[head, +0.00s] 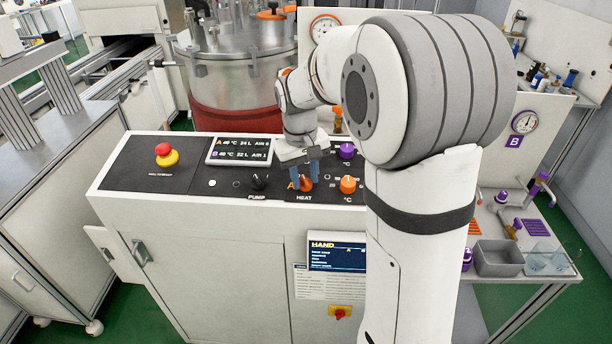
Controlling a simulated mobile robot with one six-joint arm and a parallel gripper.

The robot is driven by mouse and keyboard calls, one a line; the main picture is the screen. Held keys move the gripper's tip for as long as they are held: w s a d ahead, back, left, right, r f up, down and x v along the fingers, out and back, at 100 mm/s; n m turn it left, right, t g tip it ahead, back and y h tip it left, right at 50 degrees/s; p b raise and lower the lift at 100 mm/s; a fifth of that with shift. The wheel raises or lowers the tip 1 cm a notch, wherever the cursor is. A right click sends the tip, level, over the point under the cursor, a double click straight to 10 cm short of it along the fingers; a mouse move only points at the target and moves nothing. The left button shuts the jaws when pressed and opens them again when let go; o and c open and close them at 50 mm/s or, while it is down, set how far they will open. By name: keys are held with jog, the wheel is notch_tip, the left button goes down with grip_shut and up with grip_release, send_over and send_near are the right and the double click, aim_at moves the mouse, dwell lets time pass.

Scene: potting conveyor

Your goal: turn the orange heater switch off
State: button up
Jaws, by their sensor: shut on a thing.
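The orange heater switch (307,185) is on the black panel on top of the white console, just above the HEAT label. Only its lower part shows. My gripper (305,176) points down over it, with its blue fingertips shut on the switch. The fingers hide part of the switch, so I cannot tell which way it is turned. An orange letter A is partly visible beside it.
An orange knob (348,185) and a purple knob (346,151) are close on the right. A black PUMP knob (260,181), a readout (240,151) and a red and yellow emergency button (166,154) are to the left.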

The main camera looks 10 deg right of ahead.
aim_at(302, 186)
jog(key=shift+s+f+n, duration=0.1)
jog(key=shift+n, duration=0.2)
jog(key=o, duration=1)
jog(key=shift+c, duration=0.2)
notch_tip(302, 186, up, 8)
jog(key=b, duration=0.1)
jog(key=shift+a, duration=0.3)
